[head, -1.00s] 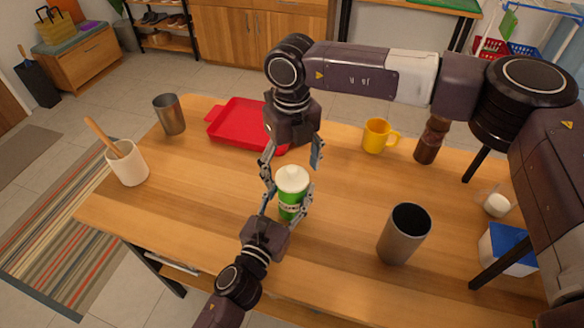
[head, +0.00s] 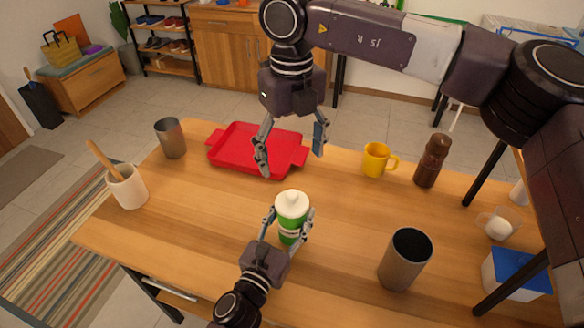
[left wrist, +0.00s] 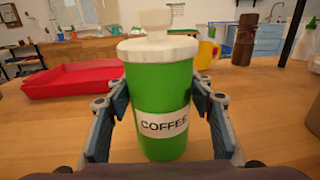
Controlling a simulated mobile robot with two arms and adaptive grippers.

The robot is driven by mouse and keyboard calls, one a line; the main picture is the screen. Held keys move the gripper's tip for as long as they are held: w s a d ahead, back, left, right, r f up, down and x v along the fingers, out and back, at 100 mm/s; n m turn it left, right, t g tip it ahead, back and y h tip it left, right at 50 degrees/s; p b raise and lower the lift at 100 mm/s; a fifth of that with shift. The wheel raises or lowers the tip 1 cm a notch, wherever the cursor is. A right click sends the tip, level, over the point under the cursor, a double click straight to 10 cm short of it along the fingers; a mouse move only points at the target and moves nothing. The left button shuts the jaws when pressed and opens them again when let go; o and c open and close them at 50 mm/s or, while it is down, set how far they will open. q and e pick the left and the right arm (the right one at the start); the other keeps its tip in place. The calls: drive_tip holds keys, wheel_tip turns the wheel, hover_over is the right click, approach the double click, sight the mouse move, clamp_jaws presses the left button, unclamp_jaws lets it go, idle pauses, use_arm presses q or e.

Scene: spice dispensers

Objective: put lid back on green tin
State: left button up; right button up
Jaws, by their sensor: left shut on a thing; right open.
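The green tin (head: 288,234) stands upright on the table, and its COFFEE label shows in the left wrist view (left wrist: 163,124). The white lid (head: 292,203) with a knob sits on top of the tin; in the left wrist view the lid (left wrist: 158,46) looks level on the rim. My left gripper (head: 289,222) is shut on the tin's body, one finger on each side. My right gripper (head: 291,158) is open and empty, above and behind the tin, apart from the lid.
A red tray (head: 250,152) lies behind the tin. A grey tumbler (head: 404,262) stands at the front right, a yellow mug (head: 377,160) and a brown grinder (head: 432,161) at the back right. A metal cup (head: 171,139) and a white utensil pot (head: 127,188) stand at the left.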

use_arm(q)
drive_tip(key=o, duration=1.8)
drive_tip(key=shift+c, duration=0.2)
drive_tip(key=shift+s, duration=0.1)
drive_tip(key=v, duration=1.2)
